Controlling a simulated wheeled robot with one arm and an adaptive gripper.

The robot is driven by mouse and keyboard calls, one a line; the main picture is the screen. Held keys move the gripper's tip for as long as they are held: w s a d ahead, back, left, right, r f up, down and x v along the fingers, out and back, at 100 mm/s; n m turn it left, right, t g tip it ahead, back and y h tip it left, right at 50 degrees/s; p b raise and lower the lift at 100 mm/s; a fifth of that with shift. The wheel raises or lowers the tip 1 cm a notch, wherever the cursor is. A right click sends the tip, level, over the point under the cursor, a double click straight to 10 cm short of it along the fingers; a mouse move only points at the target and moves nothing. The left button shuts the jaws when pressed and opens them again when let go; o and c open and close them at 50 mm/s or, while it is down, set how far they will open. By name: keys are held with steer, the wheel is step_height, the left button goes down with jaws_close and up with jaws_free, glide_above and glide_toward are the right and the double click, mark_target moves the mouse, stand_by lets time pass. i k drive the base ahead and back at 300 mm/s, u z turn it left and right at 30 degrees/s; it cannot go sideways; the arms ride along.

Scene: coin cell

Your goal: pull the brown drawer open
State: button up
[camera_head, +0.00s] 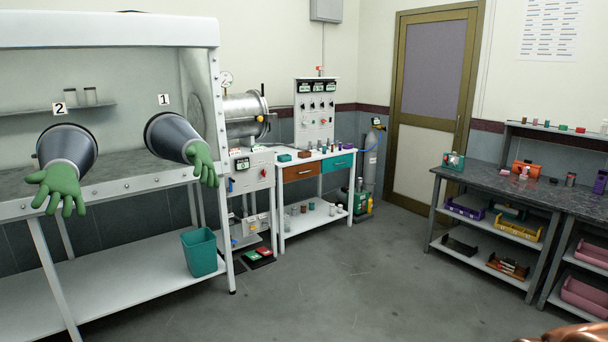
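The brown drawer (302,171) is set in the front of a white workbench (283,202), just under its top, near the middle of the head view. It looks closed, flush with the bench front. A teal drawer (338,163) sits to its right in the same bench. A handle on the brown drawer is too small to make out clearly. My gripper is not seen in the head view. A copper-coloured shape at the bottom right corner is cut off, and I cannot tell what it is.
A glove box (110,30) with green gloves stands at left, a teal bin (199,252) on its lower shelf. Red and green pedals (258,254) lie on the floor left of the bench. A dark worktable (500,189) stands at right. The grey floor (350,270) between is clear.

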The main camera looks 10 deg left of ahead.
mark_target(290, 174)
steer(key=z, duration=0.25)
steer(key=i, duration=3.35)
steer(key=u, duration=0.85)
steer(key=i, duration=1.85)
steer(key=u, duration=1)
steer(key=i, duration=0.25)
